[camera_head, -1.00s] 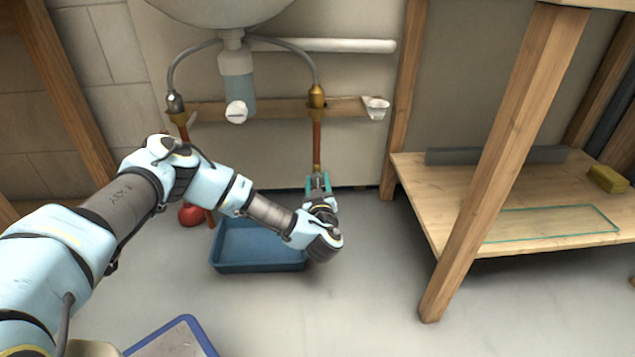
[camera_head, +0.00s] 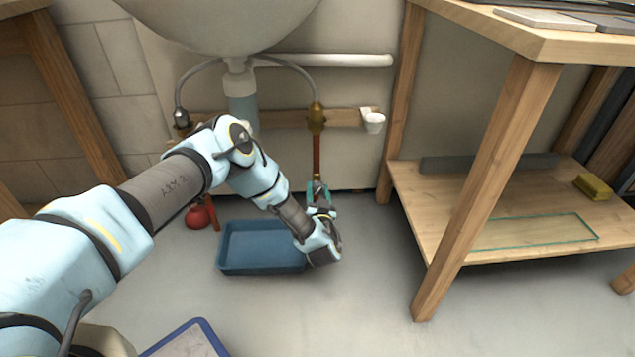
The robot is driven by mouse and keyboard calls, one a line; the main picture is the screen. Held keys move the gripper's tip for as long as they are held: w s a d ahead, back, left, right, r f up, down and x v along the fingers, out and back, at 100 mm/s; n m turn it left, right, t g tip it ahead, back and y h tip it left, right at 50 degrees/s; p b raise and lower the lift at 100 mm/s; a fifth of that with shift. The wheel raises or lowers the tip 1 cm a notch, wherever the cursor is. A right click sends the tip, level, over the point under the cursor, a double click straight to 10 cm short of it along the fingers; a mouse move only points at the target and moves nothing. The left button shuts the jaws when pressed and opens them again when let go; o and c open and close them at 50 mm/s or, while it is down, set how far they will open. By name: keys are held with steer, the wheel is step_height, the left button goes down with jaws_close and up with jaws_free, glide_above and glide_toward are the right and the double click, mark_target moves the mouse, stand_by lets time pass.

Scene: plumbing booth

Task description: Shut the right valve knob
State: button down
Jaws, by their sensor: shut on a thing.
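The right copper pipe (camera_head: 316,155) runs down from a brass fitting (camera_head: 316,117) under the sink. My gripper (camera_head: 319,190) is at the lower end of this pipe, with its fingers closed around the right valve knob there. The knob itself is mostly hidden between the fingers and is too small to tell its angle. My wrist is below and in front of the pipe, and my arm reaches in from the left.
A blue tray (camera_head: 232,265) lies on the floor just left of my wrist. A red rounded thing (camera_head: 196,218) is by the left pipe. A wooden workbench (camera_head: 490,190) stands at the right, its leg near. A blue-edged panel (camera_head: 205,330) lies in front.

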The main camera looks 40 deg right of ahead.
steer(key=m+p, duration=0.1)
steer(key=m, duration=0.2)
steer(key=shift+s+r, duration=0.1)
steer(key=shift+r, duration=0.05)
steer(key=m+p, duration=0.1)
steer(key=m, duration=0.2)
steer(key=shift+d+m, duration=0.1)
steer(key=shift+m, duration=0.2)
steer(key=m, duration=0.4)
steer(key=shift+f+m, duration=0.3)
steer(key=shift+f, duration=0.05)
steer(key=shift+c, duration=1.5)
jaws_free()
steer(key=shift+r, duration=0.1)
steer(key=p+v, duration=0.3)
steer(key=v, duration=0.8)
